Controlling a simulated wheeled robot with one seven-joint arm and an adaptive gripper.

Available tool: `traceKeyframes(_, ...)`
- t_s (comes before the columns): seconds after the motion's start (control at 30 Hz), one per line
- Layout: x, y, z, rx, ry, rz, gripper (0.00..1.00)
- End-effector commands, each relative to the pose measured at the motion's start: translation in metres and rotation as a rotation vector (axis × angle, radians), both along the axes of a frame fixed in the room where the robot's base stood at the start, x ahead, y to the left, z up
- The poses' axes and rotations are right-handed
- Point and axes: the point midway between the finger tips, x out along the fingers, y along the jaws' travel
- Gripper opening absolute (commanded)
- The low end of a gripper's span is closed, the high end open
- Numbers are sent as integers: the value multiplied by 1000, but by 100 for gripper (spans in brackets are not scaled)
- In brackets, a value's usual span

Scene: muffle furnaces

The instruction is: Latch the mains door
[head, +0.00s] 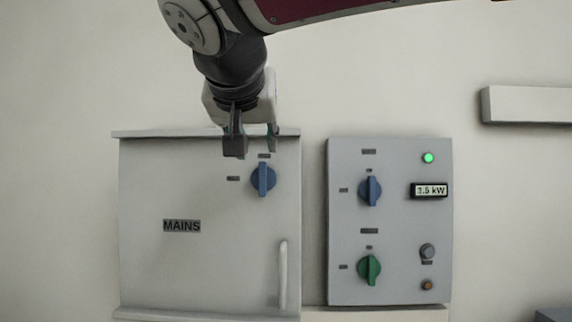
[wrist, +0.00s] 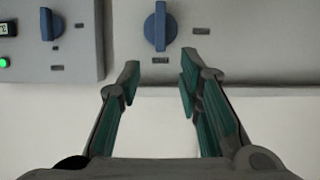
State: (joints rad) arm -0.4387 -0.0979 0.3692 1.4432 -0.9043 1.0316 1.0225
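The mains door (head: 200,270) is a grey panel with a MAINS label (head: 181,226), and it looks closed in the head view. A blue latch knob (head: 263,179) sits at its upper right, its grip standing vertical. The knob also shows in the wrist view (wrist: 160,26). A pale vertical handle (head: 283,274) is at the door's lower right. My gripper (head: 252,145) is in front of the door's upper edge, above the knob. In the wrist view its fingers (wrist: 158,78) are apart with nothing between them, and the knob lies beyond the fingertips.
A control panel (head: 392,292) stands right of the door, with a blue knob (head: 369,191), a green knob (head: 369,269), a lit green lamp (head: 428,158) and a 3.5 kW display (head: 429,191). A pale wall box (head: 528,105) is at upper right.

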Motion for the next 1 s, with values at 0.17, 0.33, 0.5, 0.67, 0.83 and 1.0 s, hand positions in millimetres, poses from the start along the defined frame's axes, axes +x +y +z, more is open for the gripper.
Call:
traceKeyframes(0.17,33,-1,-15,-2,3,-1,32)
traceKeyframes(0.33,57,-2,-24,1,1,-1,32)
traceKeyframes(0.5,71,-3,-29,0,1,0,32)
traceKeyframes(0.67,74,-3,-31,0,0,0,32)
traceKeyframes(0.83,74,-3,-31,0,0,0,32)
traceKeyframes(1.0,74,-3,-31,0,0,0,1)
